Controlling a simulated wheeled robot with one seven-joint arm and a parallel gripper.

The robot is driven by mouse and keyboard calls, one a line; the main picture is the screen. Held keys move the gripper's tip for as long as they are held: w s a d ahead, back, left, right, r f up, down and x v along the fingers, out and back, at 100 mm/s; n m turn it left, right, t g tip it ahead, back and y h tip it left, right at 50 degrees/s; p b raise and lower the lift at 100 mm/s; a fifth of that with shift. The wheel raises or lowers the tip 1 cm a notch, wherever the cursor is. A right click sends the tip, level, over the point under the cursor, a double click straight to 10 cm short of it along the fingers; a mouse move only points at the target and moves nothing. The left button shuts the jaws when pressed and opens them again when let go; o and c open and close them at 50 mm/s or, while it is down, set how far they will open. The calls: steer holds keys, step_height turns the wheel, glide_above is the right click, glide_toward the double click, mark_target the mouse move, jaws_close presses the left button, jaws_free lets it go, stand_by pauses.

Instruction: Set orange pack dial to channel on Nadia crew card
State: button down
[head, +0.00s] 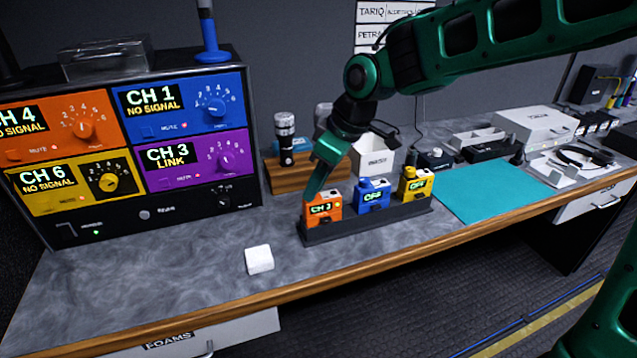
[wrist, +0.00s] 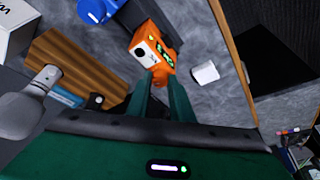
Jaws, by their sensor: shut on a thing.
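The orange pack (head: 321,208) stands at the left end of a dark rack, its screen reading what looks like CH 3. It also shows in the wrist view (wrist: 152,47). My gripper (head: 316,190) reaches down to the top of this pack and is shut there. In the wrist view its two green fingers (wrist: 160,78) meet the pack's edge. The dial itself is hidden between the fingertips. A wall sheet (head: 376,14) shows the names Tariq and Petra. My arm covers part of it, and no Nadia line is readable.
The blue pack (head: 372,195) and yellow pack (head: 416,184), both reading OFF, stand right of the orange one in the rack (head: 345,233). A receiver unit (head: 140,222) with four coloured panels is at left; its orange panel reads CH 4. A white block (head: 259,260) lies in front.

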steer(key=shift+s+a+m+t+h, duration=0.1)
steer(key=shift+m+t+h, duration=0.35)
steer(key=shift+m, duration=1.25)
steer(key=c, duration=1.6)
jaws_free()
steer(key=shift+o, duration=0.2)
steer(key=v, duration=1)
steer(key=shift+r, duration=0.25)
steer(key=shift+s, duration=0.1)
